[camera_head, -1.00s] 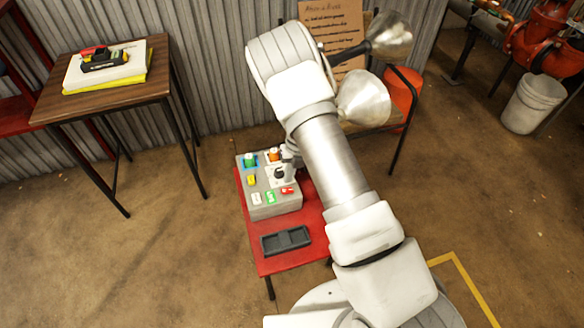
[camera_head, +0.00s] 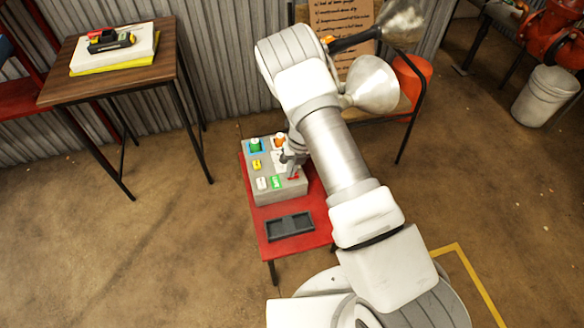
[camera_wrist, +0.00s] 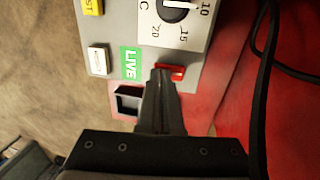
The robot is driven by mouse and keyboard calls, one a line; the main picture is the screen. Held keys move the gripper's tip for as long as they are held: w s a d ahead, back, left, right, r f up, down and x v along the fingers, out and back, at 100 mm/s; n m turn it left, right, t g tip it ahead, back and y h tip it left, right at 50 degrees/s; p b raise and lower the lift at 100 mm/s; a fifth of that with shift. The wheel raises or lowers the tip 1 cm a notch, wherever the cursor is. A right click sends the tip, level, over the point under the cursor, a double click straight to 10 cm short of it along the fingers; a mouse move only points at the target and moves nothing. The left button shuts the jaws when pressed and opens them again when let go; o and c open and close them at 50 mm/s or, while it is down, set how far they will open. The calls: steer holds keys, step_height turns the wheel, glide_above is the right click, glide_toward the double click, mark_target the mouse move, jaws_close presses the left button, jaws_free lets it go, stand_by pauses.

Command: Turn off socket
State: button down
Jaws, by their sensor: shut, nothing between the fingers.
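A grey control box (camera_head: 289,194) stands on a red table. In the wrist view, a red switch (camera_wrist: 172,73) lies right beside the tips of my gripper (camera_wrist: 162,74); whether they touch I cannot tell. A green label reading LIVE (camera_wrist: 131,63) is just left of the switch. My fingers are shut and empty, pointing at the box face. In the head view, my arm and gripper partly hide the box's right side.
The box also has a dial (camera_wrist: 180,14), a white button (camera_wrist: 98,59) and a yellow button (camera_wrist: 92,5). A black cable runs at the wrist view's right. A dark tray (camera_head: 290,226) lies on the red table (camera_head: 283,249). A wooden table (camera_head: 120,72) stands at left.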

steer(key=shift+s+a+f+b, duration=0.15)
steer(key=shift+a+f+b, duration=0.2)
steer(key=shift+f, duration=0.1)
steer(key=shift+a, duration=0.1)
steer(key=shift+a+f, duration=0.1)
steer(key=shift+a, duration=0.1)
stand_by(0.4)
steer(key=shift+d, duration=0.15)
steer(key=shift+w+d, duration=0.2)
steer(key=shift+d, duration=0.65)
steer(key=shift+d+r+p, duration=0.2)
steer(key=shift+r+p, duration=0.15)
steer(key=shift+r, duration=0.15)
step_height(320, 180, up, 17)
steer(key=d+p, duration=0.2)
steer(key=p, duration=0.3)
steer(key=shift+w+d, duration=0.15)
steer(key=shift+w, duration=0.15)
steer(key=shift+r, duration=0.15)
